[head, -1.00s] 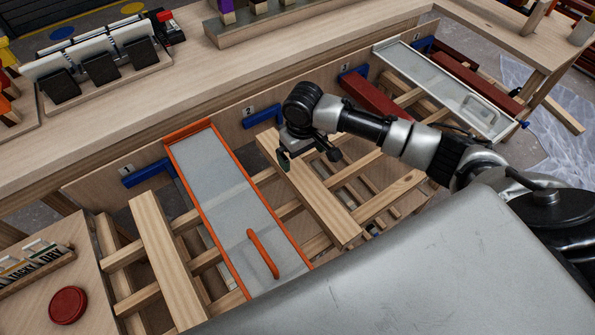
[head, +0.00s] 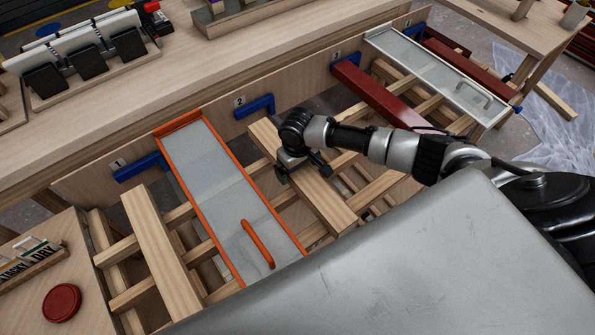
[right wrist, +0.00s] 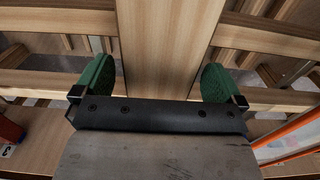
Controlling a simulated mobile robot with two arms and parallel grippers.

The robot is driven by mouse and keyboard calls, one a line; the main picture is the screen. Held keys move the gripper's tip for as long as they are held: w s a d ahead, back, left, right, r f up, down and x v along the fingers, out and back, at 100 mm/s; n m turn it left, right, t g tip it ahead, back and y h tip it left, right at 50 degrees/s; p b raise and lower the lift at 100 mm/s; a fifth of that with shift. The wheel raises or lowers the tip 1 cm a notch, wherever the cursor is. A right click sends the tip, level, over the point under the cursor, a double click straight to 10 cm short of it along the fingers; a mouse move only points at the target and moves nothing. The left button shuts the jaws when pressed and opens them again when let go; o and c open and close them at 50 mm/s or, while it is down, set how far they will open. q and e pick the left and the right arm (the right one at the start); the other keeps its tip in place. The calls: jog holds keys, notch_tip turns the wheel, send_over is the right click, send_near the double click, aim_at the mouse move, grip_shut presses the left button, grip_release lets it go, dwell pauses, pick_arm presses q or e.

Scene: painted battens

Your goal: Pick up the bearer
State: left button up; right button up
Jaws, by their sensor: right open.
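A bare wooden bearer (head: 325,208) lies across the pale crosspieces of the rack, right of the orange-framed grey panel. It also runs up the middle of the right wrist view (right wrist: 168,45). My right gripper (head: 303,173) is over the bearer in the head view and hides part of it. In the right wrist view the two green fingertips (right wrist: 157,80) are wide apart, one on each side of the bearer, with visible gaps. Whether the fingertips are down level with its sides I cannot tell. My left gripper is not in view.
The orange-framed panel (head: 225,185) with an orange handle lies close left. Another bare batten (head: 160,250) lies farther left. A dark red batten (head: 380,92) and a white-framed panel (head: 430,68) are to the right. Blue brackets (head: 255,107) line the bench's edge.

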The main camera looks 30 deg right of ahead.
jog(key=c, duration=1.2)
jog(key=shift+c, duration=0.7)
jog(key=shift+r, duration=0.15)
